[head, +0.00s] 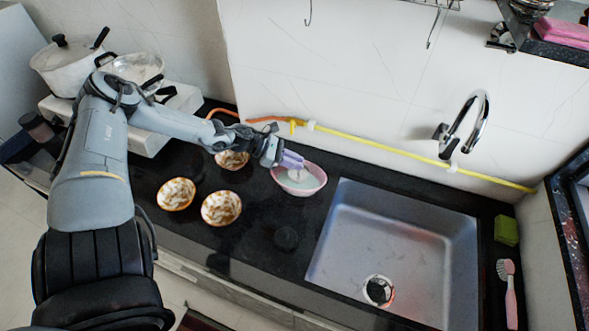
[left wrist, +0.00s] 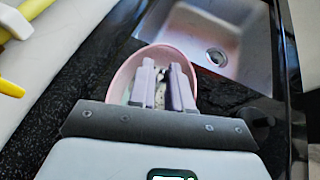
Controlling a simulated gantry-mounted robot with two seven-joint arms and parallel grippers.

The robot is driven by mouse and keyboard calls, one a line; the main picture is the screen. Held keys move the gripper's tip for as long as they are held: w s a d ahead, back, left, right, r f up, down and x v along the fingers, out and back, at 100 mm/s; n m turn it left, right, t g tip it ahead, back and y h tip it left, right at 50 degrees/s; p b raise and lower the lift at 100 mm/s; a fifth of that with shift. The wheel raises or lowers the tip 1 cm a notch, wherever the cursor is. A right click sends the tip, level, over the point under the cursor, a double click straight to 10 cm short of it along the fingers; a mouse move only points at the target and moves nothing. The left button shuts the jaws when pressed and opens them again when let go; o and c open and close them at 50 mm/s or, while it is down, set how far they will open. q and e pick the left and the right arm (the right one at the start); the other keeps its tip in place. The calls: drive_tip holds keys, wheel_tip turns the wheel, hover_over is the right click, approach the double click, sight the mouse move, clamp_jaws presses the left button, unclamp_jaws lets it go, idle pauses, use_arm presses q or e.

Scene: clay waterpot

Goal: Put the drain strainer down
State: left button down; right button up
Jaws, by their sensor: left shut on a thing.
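My left gripper (head: 296,162) is over the pink oval bowl (head: 314,192) on the black counter, left of the sink. It is shut on a small pale grey thing, which I take to be the drain strainer. In the left wrist view the drain strainer (left wrist: 160,94) shows only as a narrow speckled strip between the two lilac fingers (left wrist: 162,88), with the pink bowl (left wrist: 118,82) around and behind them. The fingers hide most of it, and I cannot tell whether it touches the bowl. My right gripper is not in view.
The sink (head: 405,243) has a round drain (head: 378,291) near its front. Several patterned bowls, one of them front left (head: 176,194), stand left of the pink bowl. A dark round thing (head: 286,238) sits on the counter. A yellow hose (head: 390,150) runs along the wall below the faucet (head: 470,115).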

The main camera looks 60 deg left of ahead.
sight(295, 175)
use_arm(q)
wheel_tip(295, 175, down, 4)
drive_tip(key=shift+d+r+b, duration=0.1)
drive_tip(key=shift+r+b, duration=0.15)
drive_tip(key=shift+b, duration=0.7)
drive_tip(key=shift+r, duration=0.1)
drive_tip(key=shift+f, duration=0.2)
drive_tip(key=c, duration=1.1)
unclamp_jaws()
drive_tip(key=shift+o, duration=0.2)
